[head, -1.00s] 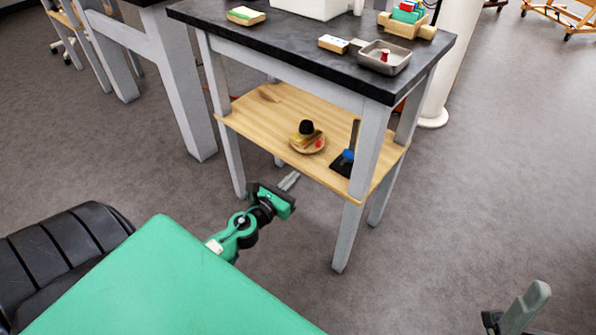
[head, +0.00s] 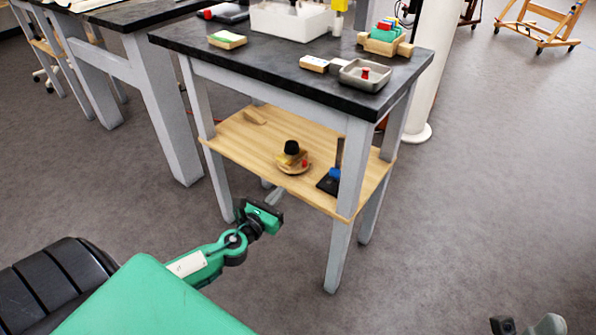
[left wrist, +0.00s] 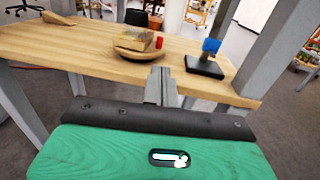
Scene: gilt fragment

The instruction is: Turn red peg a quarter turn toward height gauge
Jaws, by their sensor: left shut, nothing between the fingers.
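The small red peg (head: 305,163) stands at the right side of a round wooden base (head: 293,170) on the lower shelf. It also shows in the left wrist view (left wrist: 159,42), beside a yellowish block (left wrist: 132,39). The height gauge, with a black base (head: 327,184), dark post and blue slider (head: 335,174), stands to the right of the round base; it also shows in the left wrist view (left wrist: 205,67). My left gripper (head: 275,196) is shut and empty, in front of the shelf edge and apart from the peg. My right gripper (head: 530,326) is cut off at the bottom right.
The wooden shelf (head: 235,140) sits between grey table legs (head: 344,225), one near the gauge. The dark tabletop (head: 300,85) above holds a metal tray (head: 378,78) with another red piece, a white bin (head: 288,22) and several blocks. The shelf's left part is mostly free.

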